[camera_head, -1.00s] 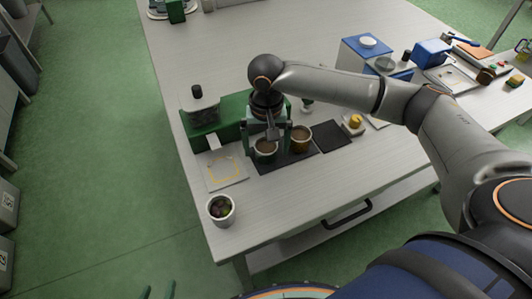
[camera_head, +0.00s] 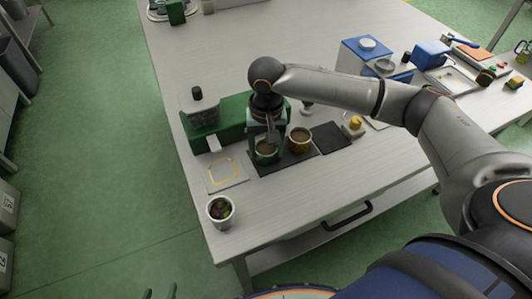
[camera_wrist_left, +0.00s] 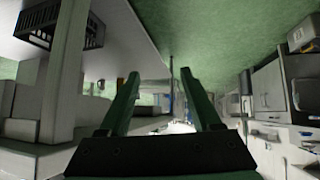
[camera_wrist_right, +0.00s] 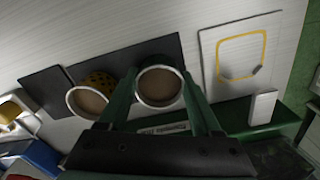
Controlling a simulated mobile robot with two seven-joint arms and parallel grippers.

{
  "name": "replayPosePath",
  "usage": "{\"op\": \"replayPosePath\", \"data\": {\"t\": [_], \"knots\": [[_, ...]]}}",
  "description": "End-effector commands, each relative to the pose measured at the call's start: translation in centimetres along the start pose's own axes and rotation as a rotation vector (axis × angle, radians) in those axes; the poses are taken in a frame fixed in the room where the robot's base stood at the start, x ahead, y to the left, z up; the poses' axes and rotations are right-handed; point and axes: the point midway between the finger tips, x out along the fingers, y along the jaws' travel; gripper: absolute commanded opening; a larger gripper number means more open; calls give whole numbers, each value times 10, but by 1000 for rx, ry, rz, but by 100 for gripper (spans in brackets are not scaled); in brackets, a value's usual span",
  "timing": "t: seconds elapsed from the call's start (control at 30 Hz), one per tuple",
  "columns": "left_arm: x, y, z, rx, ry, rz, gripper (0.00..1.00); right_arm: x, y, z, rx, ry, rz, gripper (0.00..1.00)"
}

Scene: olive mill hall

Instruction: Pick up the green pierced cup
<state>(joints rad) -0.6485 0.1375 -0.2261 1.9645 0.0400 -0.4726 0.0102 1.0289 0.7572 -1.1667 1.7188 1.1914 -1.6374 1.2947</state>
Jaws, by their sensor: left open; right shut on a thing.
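The green pierced cup (camera_head: 265,154) stands on a dark mat (camera_head: 259,169) near the table's front left. It shows a brownish content and a pale rim. My right gripper (camera_head: 268,146) comes from above and is shut on this cup, a finger on each side. In the right wrist view the cup (camera_wrist_right: 160,87) sits between the two green fingers, which hide part of its wall. I cannot tell any gap between cup and mat. My left gripper (camera_head: 159,293) barely shows at the bottom edge of the head view. In the left wrist view (camera_wrist_left: 180,75) it is open and empty.
A yellow pierced cup (camera_wrist_right: 100,79) stands close beside the green one. A square plate with a yellow outline (camera_head: 226,172) and a white cup with dark contents (camera_head: 221,211) lie to the left. A green machine (camera_head: 232,120) stands behind. An empty dark mat (camera_head: 331,136) lies right.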

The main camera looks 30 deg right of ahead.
Motion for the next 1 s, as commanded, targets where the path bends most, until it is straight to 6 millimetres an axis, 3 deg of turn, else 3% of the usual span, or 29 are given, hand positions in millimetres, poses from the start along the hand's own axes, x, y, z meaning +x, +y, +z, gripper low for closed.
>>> {"op": "replayPosePath", "data": {"t": [0.13, 0.53, 0.7, 0.97, 1.0], "knots": [[0, 0, 0, 0, 0, -1, 65, -1, 0, 0, 0, 1, -1, 3], [-2, -1, -2, 0, 2, -3, 65, -12, -1, 0, 0, 2, -2, 3], [-7, -3, -8, 0, 11, -8, 65, -38, 0, 1, 0, 1, -4, 3], [-17, -8, -10, -2, 4, -21, 65, -98, 32, 42, -3, 5, -1, 3], [-17, -8, -7, -3, 4, -23, 65, -99, 38, 51, -1, 1, 0, 3]]}}
